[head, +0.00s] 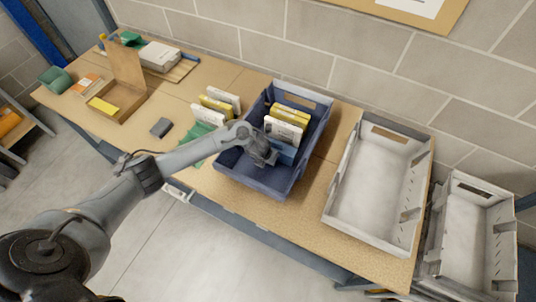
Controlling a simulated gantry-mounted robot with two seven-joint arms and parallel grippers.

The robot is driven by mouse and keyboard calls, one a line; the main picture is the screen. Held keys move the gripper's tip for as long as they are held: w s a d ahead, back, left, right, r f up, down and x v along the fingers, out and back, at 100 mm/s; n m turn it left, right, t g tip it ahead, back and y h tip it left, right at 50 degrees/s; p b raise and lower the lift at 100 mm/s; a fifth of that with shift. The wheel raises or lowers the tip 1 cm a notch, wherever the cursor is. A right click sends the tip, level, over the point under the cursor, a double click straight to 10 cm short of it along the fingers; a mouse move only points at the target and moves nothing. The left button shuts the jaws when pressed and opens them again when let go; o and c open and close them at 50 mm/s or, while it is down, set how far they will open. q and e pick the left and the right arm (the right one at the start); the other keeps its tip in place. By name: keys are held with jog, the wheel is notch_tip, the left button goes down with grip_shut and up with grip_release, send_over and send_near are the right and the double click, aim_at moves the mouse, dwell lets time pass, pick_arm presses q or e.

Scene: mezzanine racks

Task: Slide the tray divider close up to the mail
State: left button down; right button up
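A dark blue tray (229,169) stands on the wooden table. Upright mail (286,117), white and yellow, stands in its back half. A lighter blue piece, which looks like the tray divider (287,153), stands in front of the mail, close to the front white piece. Any gap between them is too small to tell. My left gripper (268,160) is down inside the tray at the divider's left front side. Its fingertips are hard to make out, so its opening and any grip on the divider cannot be told. My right gripper is not in view.
More mail (217,104) stands in a green holder (201,133) left of the tray. An empty white tray (344,196) is to the right, with another white tray (483,182) beyond. A small dark block (161,128) and an open box (127,108) lie left. A brick wall is behind.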

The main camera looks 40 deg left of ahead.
pick_arm(q)
jog(key=shift+w+a, duration=0.1)
jog(key=shift+w, duration=0.25)
dwell(0.5)
jog(key=shift+w+b, duration=0.35)
jog(key=shift+b, duration=0.1)
jog(key=shift+w+a+b, duration=0.15)
jog(key=shift+w+b, duration=0.2)
jog(key=shift+w, duration=0.1)
jog(key=shift+w, duration=0.15)
jog(key=shift+w, duration=0.25)
jog(key=shift+w+a+b, duration=0.15)
jog(key=shift+w+b, duration=0.15)
jog(key=shift+b, duration=0.2)
dwell(0.5)
jog(key=shift+w, duration=0.1)
dwell(0.7)
jog(key=shift+w+a+b, duration=0.1)
jog(key=shift+w+b, duration=0.2)
jog(key=shift+b, duration=0.05)
